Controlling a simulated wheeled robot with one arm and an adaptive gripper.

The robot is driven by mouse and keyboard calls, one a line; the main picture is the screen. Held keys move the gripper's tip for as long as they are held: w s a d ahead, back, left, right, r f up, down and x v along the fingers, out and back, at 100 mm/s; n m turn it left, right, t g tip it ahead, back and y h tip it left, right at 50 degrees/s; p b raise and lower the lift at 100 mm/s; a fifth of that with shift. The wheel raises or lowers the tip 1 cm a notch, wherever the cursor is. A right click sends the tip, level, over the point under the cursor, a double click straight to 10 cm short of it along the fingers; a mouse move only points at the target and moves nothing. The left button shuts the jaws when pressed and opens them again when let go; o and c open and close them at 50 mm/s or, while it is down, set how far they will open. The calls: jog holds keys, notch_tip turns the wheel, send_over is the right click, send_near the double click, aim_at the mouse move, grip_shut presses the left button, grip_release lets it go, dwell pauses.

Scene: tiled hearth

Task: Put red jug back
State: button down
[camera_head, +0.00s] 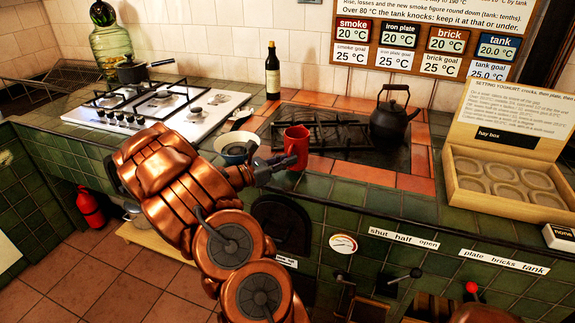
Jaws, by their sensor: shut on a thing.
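The red jug (297,143) is upright at the left front edge of the dark iron hob plate (350,152), which has a red tile border. My copper arm reaches in from below. My gripper (280,164) is at the left side of the jug, shut on it. The fingertips are small and dark here, and the jug's lower left is partly hidden by them. I cannot tell whether the jug's base touches the tiles.
A white bowl (232,156) stands just left of my gripper. A black kettle (390,122) stands right on the hob, a dark bottle (272,74) behind. A white gas stove (165,103) is left; an open hay box (505,165) is right. Green tiles in front are mostly clear.

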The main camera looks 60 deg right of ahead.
jog(key=shift+f, duration=0.9)
jog(key=c, duration=1.2)
grip_release()
jog(key=shift+f, duration=0.1)
jog(key=shift+c, duration=0.2)
